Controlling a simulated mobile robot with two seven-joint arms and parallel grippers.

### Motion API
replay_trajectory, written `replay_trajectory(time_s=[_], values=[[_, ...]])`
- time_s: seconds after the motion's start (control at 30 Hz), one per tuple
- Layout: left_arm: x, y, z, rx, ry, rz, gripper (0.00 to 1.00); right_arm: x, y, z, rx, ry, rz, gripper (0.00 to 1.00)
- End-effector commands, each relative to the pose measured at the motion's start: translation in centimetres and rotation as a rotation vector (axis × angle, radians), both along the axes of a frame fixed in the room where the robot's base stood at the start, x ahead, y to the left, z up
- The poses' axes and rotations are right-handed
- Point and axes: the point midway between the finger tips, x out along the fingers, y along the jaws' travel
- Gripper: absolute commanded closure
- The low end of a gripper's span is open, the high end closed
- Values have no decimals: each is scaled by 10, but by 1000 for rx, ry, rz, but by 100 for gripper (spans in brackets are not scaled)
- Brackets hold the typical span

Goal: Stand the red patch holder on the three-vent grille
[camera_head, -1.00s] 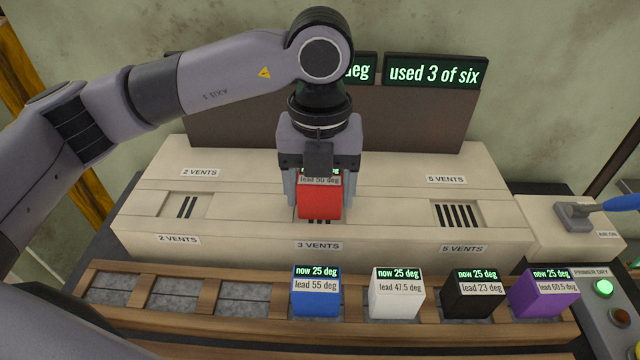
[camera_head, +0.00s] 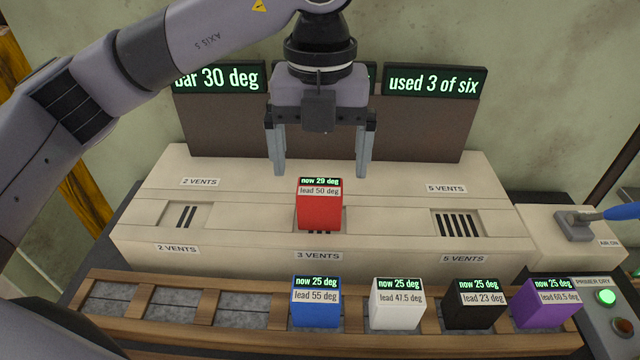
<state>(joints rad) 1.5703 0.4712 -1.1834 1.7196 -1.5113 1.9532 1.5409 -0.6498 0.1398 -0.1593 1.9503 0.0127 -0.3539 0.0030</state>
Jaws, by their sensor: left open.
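The red patch holder (camera_head: 319,212) stands upright on the three-vent grille (camera_head: 319,232), whose dark slots show just below its front. Its display reads "now 29 deg" and its label "lead 50 deg". My left gripper (camera_head: 320,168) is open and empty, with its fingers above and behind the red holder, apart from it. The lower label of the grille reads "3 VENTS". My right gripper is not in view.
Blue (camera_head: 316,303), white (camera_head: 397,305), black (camera_head: 473,305) and purple (camera_head: 546,304) holders stand in the wooden rack (camera_head: 200,325); its left slots are empty. A two-vent grille (camera_head: 186,215) and a five-vent grille (camera_head: 457,224) are bare. A blue-handled lever (camera_head: 618,212) is at right.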

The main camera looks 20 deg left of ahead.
Motion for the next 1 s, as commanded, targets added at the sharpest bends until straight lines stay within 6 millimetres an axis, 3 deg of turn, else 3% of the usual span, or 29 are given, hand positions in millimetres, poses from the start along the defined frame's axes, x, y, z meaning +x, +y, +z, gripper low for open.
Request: replay_trajectory(time_s=[0.1, 0.3, 1.0], values=[[0, -1, 25, 0, -3, -1, 6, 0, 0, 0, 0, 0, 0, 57], [0, 0, 45, 0, -1, -1, 6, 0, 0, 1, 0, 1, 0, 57], [0, 0, 48, 1, 1, -2, 6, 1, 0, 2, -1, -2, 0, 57]])
